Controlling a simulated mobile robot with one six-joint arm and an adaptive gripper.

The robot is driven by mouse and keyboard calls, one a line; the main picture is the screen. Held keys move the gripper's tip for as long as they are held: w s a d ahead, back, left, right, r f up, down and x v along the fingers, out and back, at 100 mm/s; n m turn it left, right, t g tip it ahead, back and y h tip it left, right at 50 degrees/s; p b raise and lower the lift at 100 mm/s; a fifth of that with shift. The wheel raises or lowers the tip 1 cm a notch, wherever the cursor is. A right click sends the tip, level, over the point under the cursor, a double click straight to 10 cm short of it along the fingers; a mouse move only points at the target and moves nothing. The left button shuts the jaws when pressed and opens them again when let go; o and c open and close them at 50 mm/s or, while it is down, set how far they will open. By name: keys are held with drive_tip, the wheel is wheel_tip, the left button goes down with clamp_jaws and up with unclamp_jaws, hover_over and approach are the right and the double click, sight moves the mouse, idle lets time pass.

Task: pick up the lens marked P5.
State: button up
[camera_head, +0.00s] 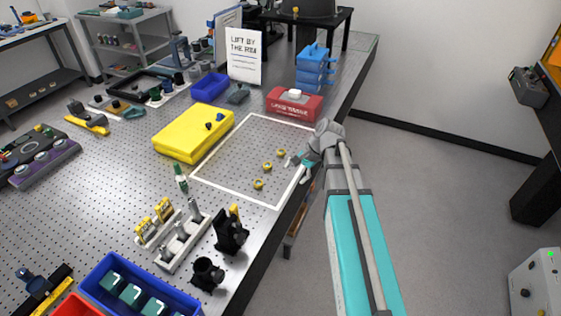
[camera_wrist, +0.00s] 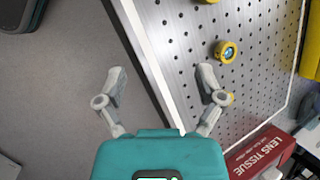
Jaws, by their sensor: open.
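Three small lenses in yellow rims lie inside the white outlined square on the perforated table: a near one (camera_head: 258,184), a middle one (camera_head: 267,166) and a far one (camera_head: 281,153). No marking is legible, so I cannot tell which is P5. In the wrist view one yellow-rimmed lens with a bluish centre (camera_wrist: 226,51) lies right of my gripper (camera_wrist: 161,84). A sliver of another yellow rim (camera_wrist: 231,98) shows behind the right finger. My gripper is open and empty, above the table's edge, just right of the far lens in the head view.
A red lens tissue box (camera_head: 294,104) stands beyond the square; it also shows in the wrist view (camera_wrist: 262,153). A yellow case (camera_head: 193,132) lies left of the square. Black mounts (camera_head: 231,234) stand near the front edge.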

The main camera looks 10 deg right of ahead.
drive_tip(key=w+d+m+y+b, duration=0.1)
drive_tip(key=w+m, duration=0.1)
drive_tip(key=w+d+f+m+t+y+b, duration=0.1)
drive_tip(key=w+d+m, duration=0.1)
drive_tip(key=w, duration=0.1)
drive_tip(key=w+d+m+y+b, duration=0.1)
drive_tip(key=w+b, duration=0.1)
drive_tip(key=shift+w+d+f+m, duration=0.2)
drive_tip(key=shift+d+f+m, duration=0.1)
drive_tip(key=shift+m, duration=0.1)
drive_tip(key=w+d+r+m+t+y+b, duration=0.1)
drive_tip(key=w+d+m+t+y+b, duration=0.1)
drive_tip(key=w+d+m, duration=0.3)
drive_tip(key=shift+w+d+r+m+t+y+b, duration=0.25)
drive_tip(key=shift+d+r+m+t+y+b, duration=0.15)
drive_tip(key=shift+d+m+y+b, duration=0.35)
drive_tip(key=shift+f, duration=0.1)
drive_tip(key=b, duration=0.3)
approach(280, 151)
drive_tip(key=shift+x, duration=2)
drive_tip(key=shift+w+b, duration=0.1)
drive_tip(key=shift+b, duration=0.2)
